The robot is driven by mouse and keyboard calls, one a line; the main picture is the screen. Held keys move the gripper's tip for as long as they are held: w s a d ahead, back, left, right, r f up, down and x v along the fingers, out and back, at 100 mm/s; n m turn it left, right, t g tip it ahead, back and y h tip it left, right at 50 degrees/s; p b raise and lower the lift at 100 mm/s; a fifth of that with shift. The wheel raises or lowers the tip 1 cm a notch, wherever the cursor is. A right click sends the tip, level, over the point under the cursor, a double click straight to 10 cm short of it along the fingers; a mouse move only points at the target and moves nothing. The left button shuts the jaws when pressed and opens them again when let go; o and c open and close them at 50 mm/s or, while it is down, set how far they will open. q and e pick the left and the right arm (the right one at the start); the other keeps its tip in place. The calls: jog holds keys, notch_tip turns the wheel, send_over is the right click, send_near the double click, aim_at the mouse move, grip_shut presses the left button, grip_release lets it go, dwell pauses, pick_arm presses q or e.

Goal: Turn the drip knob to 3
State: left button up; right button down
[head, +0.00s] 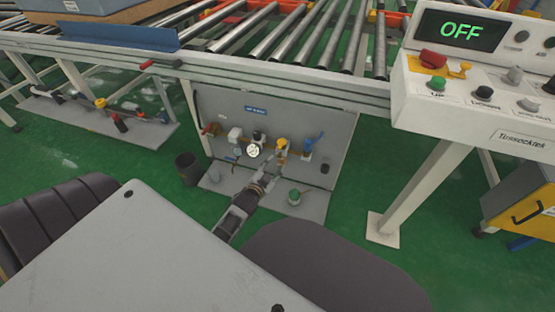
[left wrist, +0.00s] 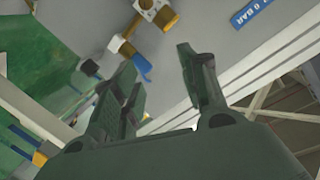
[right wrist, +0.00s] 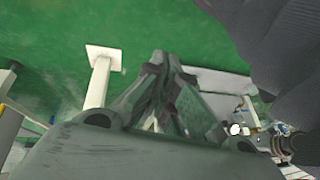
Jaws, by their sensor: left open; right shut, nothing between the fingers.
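A grey pneumatic panel (head: 330,118) stands under the roller conveyor, with a white gauge (head: 253,150), a yellow-topped fitting (head: 282,144) and a blue lever (head: 318,139). I cannot tell which fitting is the drip knob; no number 3 is readable. My left gripper (head: 275,176) is low in front of the panel, close below the yellow-topped fitting. In the left wrist view my left gripper (left wrist: 155,60) is open and empty, with a blue lever (left wrist: 142,68) and a brass fitting (left wrist: 158,12) beyond its fingers. My right gripper (right wrist: 168,62) is shut and empty, away from the panel.
A dark bin (head: 188,168) stands left of the panel. Open green floor lies around.

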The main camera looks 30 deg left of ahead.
aim_at(279, 157)
pick_arm(q)
jog(key=f+n+g, duration=0.1)
jog(key=n, duration=0.1)
jog(key=s+a+f+n+g, duration=0.1)
jog(key=n, duration=0.2)
jog(key=a+f+n+y, duration=0.1)
jog(key=n, duration=0.1)
jog(key=shift+s+f+g, duration=0.2)
jog(key=shift+g, duration=0.2)
pick_arm(e)
jog(key=shift+w+a+r+t, duration=0.1)
jog(key=shift+w+r+t, duration=0.1)
jog(key=shift+w, duration=0.15)
jog(key=shift+w+a+r+t, duration=0.1)
jog(key=shift+w+t, duration=0.1)
jog(key=shift+w, duration=0.15)
pick_arm(q)
jog(key=shift+w, duration=0.1)
pick_arm(e)
jog(key=shift+f, duration=0.1)
